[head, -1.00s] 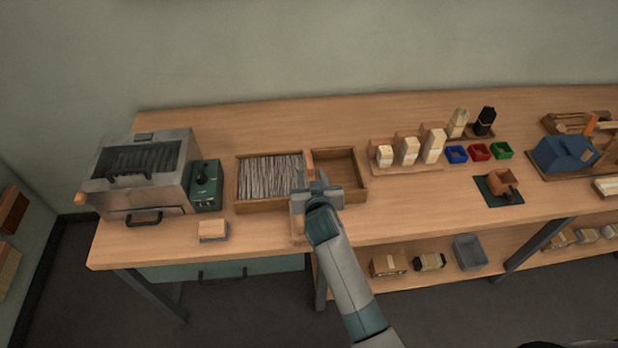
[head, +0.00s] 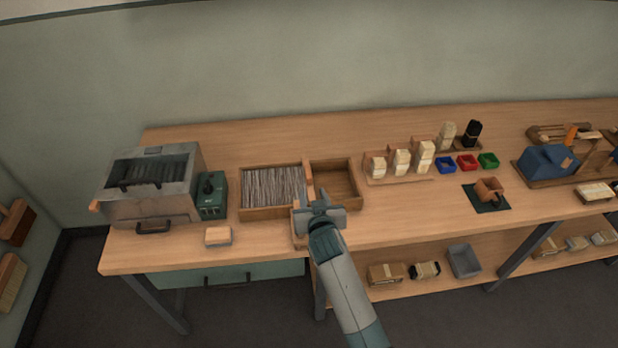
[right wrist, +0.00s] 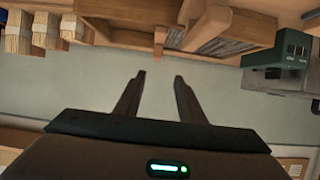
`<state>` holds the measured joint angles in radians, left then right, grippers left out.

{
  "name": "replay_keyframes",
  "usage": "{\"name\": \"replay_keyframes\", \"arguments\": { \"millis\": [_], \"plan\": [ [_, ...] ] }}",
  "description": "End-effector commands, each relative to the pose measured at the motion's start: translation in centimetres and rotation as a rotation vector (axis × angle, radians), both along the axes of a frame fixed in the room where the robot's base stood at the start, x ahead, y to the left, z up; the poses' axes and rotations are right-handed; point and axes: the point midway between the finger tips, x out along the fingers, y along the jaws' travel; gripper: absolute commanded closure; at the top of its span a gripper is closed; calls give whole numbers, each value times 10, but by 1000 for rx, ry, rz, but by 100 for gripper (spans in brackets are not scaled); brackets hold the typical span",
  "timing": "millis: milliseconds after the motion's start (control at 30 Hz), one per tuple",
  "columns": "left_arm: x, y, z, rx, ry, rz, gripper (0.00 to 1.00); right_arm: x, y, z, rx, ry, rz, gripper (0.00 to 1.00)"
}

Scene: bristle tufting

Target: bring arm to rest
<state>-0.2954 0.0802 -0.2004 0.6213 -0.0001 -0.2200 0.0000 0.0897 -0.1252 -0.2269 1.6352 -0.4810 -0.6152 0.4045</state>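My right arm comes up from the bottom of the head view. Its gripper (head: 318,202) is over the front edge of the workbench (head: 400,222), just in front of the wooden two-part box (head: 268,212). In the right wrist view the two fingers (right wrist: 158,78) stand apart with nothing between them. The box's left compartment holds a stack of thin grey strips (head: 273,186); the right compartment looks empty. My left gripper does not show in either view.
A metal machine (head: 150,190) and a green control box (head: 211,195) stand at left, with a small block (head: 218,236) in front. Bristle bundles (head: 401,162), blue, red and green bins (head: 467,162) and a blue device (head: 547,160) stand to the right. A shelf (head: 400,275) runs below.

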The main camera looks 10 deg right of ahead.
Motion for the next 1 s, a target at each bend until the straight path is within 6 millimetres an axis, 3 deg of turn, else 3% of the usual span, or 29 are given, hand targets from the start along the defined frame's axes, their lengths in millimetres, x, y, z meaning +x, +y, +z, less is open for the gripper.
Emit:
{"name": "replay_keyframes", "arguments": {
  "millis": [267,367,467,567,733,900,1000],
  "plan": [
    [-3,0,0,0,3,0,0,-4,-3,-3,-1,9,-4,64],
    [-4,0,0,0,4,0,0,-16,-11,-9,-3,37,-14,64],
    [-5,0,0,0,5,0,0,-40,-26,-21,-10,92,-29,64],
    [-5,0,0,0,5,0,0,-77,-46,-37,-17,176,-46,64],
    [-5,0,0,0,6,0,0,-169,-83,-61,-35,368,-51,64],
    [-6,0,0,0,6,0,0,-263,-105,-68,-55,557,-12,64],
    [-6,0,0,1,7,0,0,-302,-110,-66,-64,633,18,64]
  ]
}}
